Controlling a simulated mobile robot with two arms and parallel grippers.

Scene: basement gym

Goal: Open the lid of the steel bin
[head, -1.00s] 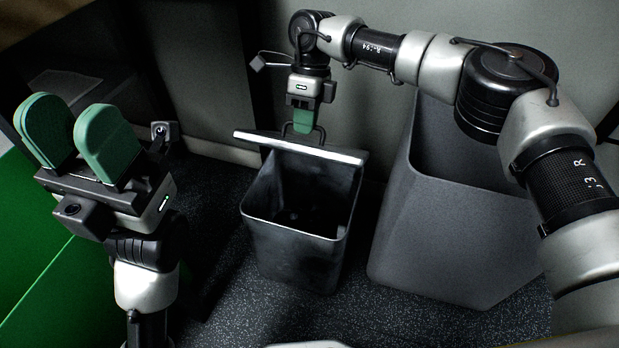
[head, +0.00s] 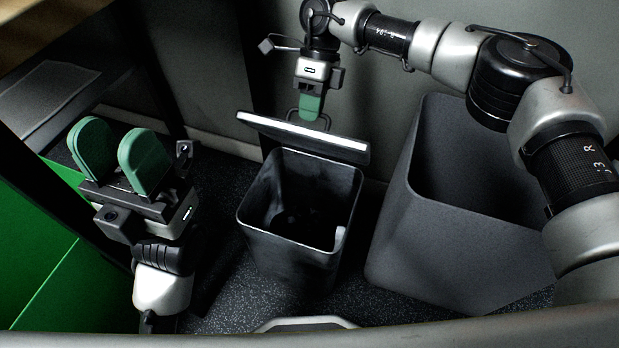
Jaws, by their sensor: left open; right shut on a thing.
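The steel bin (head: 290,250) stands on the dark floor in the middle of the view, and its dark inside shows through the open top. Its lid (head: 300,136) is raised at the bin's back side, seen nearly edge-on with a bright strip along it. I cannot tell whether the lid touches the back rim. My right gripper (head: 310,108) is above and behind the lid, shut on its wire handle (head: 322,118). My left gripper (head: 118,158) is open and empty, left of the bin, with its green fingers pointing up.
A larger grey open container (head: 460,245) stands close to the right of the steel bin, below my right arm. A grey wall (head: 215,60) is behind. A green panel (head: 35,255) lies at the left.

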